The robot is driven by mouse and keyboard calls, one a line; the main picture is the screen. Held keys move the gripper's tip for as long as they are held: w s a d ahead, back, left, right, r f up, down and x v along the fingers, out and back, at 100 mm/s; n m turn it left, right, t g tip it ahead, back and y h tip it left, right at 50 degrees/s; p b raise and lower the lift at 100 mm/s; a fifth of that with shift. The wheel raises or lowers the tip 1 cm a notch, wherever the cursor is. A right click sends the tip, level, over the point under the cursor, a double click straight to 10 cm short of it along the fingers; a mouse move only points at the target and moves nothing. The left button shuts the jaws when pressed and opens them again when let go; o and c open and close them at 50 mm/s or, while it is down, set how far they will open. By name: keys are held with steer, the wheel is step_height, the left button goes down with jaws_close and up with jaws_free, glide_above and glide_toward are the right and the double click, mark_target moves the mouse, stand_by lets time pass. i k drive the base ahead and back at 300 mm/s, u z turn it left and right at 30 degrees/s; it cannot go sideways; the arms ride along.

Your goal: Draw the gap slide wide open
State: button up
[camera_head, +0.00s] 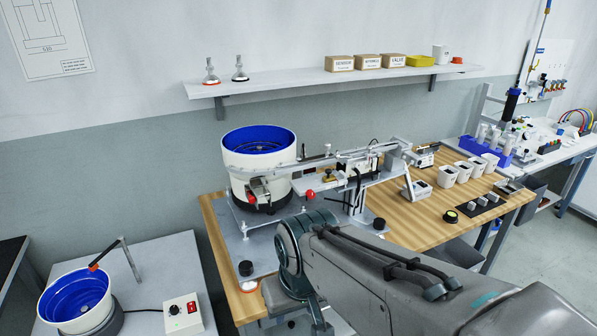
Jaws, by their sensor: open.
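A white bowl feeder (237,183) with a blue inside stands on a grey plate on the wooden table. A small metal fixture (259,190) with a red part sits on the front of the bowl. A linear rail (350,154) runs right from the bowl to a mechanism on a metal stand (357,198). A red ball knob (310,194) sits below the rail. I cannot tell which of these parts is the gap slide. My arm crosses the lower right and bends downward in front of the table; my gripper is out of view.
The wooden table (425,222) holds white bins (447,176), a black tray and a round dial. A second blue bowl (80,300) and a control box (183,315) stand at lower left. A wall shelf (310,83) hangs above. My arm hides the table's front.

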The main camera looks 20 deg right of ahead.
mark_target(328, 178)
steer(key=u, duration=0.05)
steer(key=k, duration=0.5)
steer(key=z, duration=0.7)
steer(key=i, duration=1.2)
steer(key=u, duration=0.65)
